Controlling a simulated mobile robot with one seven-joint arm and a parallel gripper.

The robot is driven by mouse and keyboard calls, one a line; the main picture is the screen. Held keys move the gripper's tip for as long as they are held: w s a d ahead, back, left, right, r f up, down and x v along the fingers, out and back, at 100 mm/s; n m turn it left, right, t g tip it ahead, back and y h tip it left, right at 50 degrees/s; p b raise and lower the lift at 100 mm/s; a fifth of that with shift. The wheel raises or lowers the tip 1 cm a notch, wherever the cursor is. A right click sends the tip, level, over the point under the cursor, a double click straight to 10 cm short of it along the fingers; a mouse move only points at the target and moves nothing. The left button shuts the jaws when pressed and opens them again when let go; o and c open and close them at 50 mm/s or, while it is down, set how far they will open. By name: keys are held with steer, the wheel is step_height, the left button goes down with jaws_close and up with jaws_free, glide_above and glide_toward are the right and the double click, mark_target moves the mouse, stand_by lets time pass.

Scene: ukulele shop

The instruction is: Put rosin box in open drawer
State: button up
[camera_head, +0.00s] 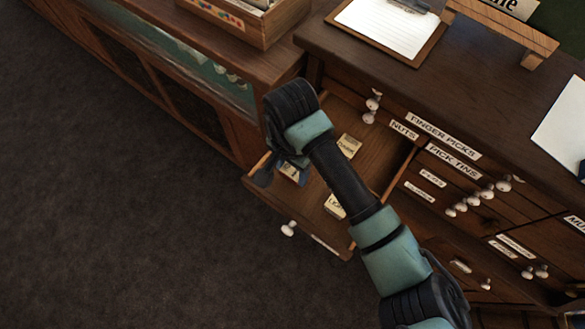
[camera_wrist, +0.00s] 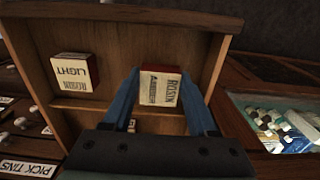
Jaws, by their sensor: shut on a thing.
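The open drawer (camera_head: 375,149) is pulled out of the cabinet; its wooden floor also shows in the wrist view (camera_wrist: 115,58). My gripper (camera_head: 279,173) is at the left end of the drawer in the head view. In the wrist view, my gripper (camera_wrist: 161,78) is shut on a cream and red rosin box (camera_wrist: 160,88), one blue finger on each side. The box is over the drawer floor; I cannot tell whether it touches it. In the head view it shows partly beside the gripper (camera_head: 290,172).
A box marked LIGHT (camera_wrist: 75,73) lies in the drawer. Another small box (camera_head: 349,146) lies near the drawer's back. A clipboard (camera_head: 388,28) lies on the cabinet top. A wooden crate (camera_head: 262,28) and glass-fronted case (camera_head: 185,62) stand at the upper left.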

steer(key=shift+f, duration=0.75)
steer(key=shift+f, duration=0.25)
steer(key=o, duration=1.3)
steer(key=shift+r, duration=0.1)
steer(key=shift+r, duration=0.1)
